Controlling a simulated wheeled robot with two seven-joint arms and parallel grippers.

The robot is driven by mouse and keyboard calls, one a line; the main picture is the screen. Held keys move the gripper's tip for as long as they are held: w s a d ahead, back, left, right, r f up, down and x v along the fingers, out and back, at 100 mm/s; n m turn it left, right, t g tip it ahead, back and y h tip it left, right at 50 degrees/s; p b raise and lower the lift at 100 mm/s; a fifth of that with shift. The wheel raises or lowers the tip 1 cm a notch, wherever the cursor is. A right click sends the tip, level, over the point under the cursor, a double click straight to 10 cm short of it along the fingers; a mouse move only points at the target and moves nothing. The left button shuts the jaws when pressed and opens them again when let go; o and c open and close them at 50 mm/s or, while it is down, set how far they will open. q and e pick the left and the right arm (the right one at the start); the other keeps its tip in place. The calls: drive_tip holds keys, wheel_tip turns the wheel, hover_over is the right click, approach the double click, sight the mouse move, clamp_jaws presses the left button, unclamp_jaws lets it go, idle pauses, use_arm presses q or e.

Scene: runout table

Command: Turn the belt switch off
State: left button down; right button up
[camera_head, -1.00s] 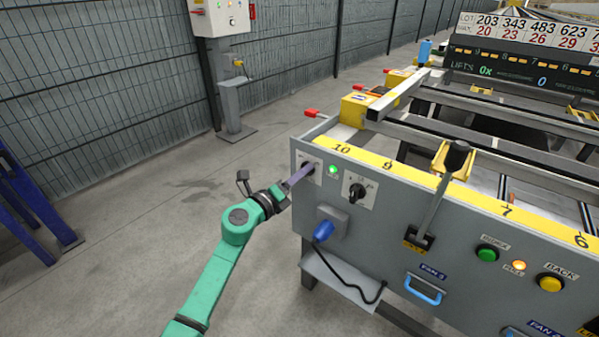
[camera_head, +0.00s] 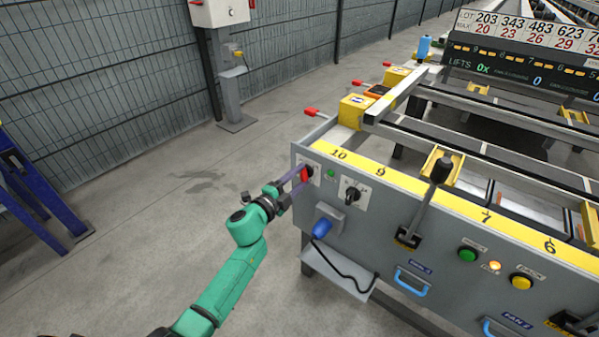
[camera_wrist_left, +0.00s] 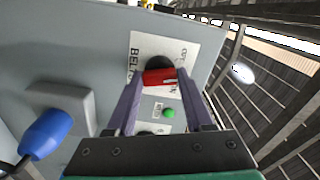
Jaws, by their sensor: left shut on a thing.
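The belt switch is a red knob (camera_head: 305,174) on a white plate at the left end of the grey panel's front. In the left wrist view the red knob (camera_wrist_left: 159,77) sits on its plate, with "BELT" lettering beside it. My left gripper (camera_head: 296,181) is at the switch, with its purple fingers shut on the knob from both sides. The fingers (camera_wrist_left: 158,84) hide the knob's edges in the left wrist view. A green lamp (camera_head: 331,173) right of the switch looks dim; it also shows in the left wrist view (camera_wrist_left: 168,113). My right gripper is not in view.
A black selector knob (camera_head: 352,194) is right of the lamp. A blue plug (camera_head: 321,229) in a grey socket box sits below, its cable hanging over a shelf. A black-knobbed lever (camera_head: 424,205) juts up farther right.

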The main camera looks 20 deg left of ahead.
use_arm(q)
drive_tip(key=n+p, duration=0.1)
drive_tip(key=n, duration=0.1)
drive_tip(key=shift+r+n+p, duration=0.1)
drive_tip(key=shift+n+p, duration=0.2)
drive_tip(key=shift+p, duration=0.05)
drive_tip(key=shift+n+p, duration=0.8)
drive_tip(key=shift+n, duration=0.7)
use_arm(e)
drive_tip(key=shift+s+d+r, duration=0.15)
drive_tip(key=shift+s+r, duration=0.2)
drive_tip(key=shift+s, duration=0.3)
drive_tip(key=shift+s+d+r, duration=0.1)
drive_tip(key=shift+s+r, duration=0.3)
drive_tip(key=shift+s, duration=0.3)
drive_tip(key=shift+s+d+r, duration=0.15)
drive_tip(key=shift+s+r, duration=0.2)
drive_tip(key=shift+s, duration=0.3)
use_arm(q)
drive_tip(key=shift+f, duration=0.2)
drive_tip(key=shift+c, duration=1.4)
unclamp_jaws()
drive_tip(key=p+v, duration=0.1)
drive_tip(key=v, duration=1.3)
drive_tip(key=shift+s+p, duration=0.3)
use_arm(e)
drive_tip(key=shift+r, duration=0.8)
